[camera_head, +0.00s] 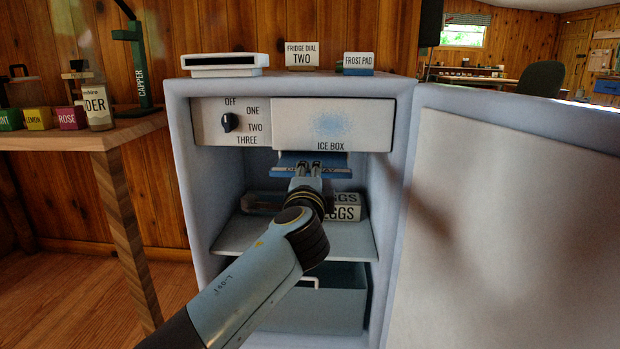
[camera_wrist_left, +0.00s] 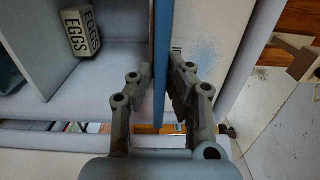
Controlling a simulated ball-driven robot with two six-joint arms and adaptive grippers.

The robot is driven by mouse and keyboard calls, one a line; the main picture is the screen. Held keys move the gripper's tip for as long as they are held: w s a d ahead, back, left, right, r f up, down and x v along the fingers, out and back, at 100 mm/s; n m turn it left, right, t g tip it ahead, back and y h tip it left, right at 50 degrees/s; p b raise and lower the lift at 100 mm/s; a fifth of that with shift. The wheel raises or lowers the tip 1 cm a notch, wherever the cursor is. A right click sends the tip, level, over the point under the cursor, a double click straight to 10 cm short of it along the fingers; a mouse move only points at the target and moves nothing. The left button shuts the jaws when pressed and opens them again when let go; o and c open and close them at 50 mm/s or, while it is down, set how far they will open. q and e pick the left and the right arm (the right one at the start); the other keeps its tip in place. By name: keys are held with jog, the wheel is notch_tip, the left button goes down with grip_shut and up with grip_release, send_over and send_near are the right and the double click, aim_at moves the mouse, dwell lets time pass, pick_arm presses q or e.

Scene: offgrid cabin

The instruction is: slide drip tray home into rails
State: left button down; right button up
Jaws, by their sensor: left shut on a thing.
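The blue drip tray (camera_head: 285,170) sits just under the ice box (camera_head: 333,125) at the top of the open fridge, its front lip facing me. In the left wrist view the tray shows as a thin blue strip (camera_wrist_left: 162,60) running between the fingers. My left gripper (camera_head: 310,168) is shut on the front of the tray; it also shows in the left wrist view (camera_wrist_left: 163,100). The rails are hidden beneath the ice box, so I cannot tell how deep the tray sits in them. My right gripper is not in view.
An egg box (camera_head: 346,207) lies on the shelf (camera_head: 255,237) below the tray. A drawer (camera_head: 335,300) fills the fridge bottom. The open fridge door (camera_head: 510,220) stands at the right. A wooden table (camera_head: 85,138) with small boxes stands at the left.

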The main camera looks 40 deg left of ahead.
aim_at(313, 160)
pick_arm(q)
jog(key=shift+x, duration=1.7)
jog(key=shift+b+x, duration=0.9)
jog(key=shift+x, duration=1.6)
jog(key=c, duration=1.2)
grip_release()
jog(key=shift+w, duration=0.1)
jog(key=shift+c, duration=0.2)
jog(key=v, duration=1.2)
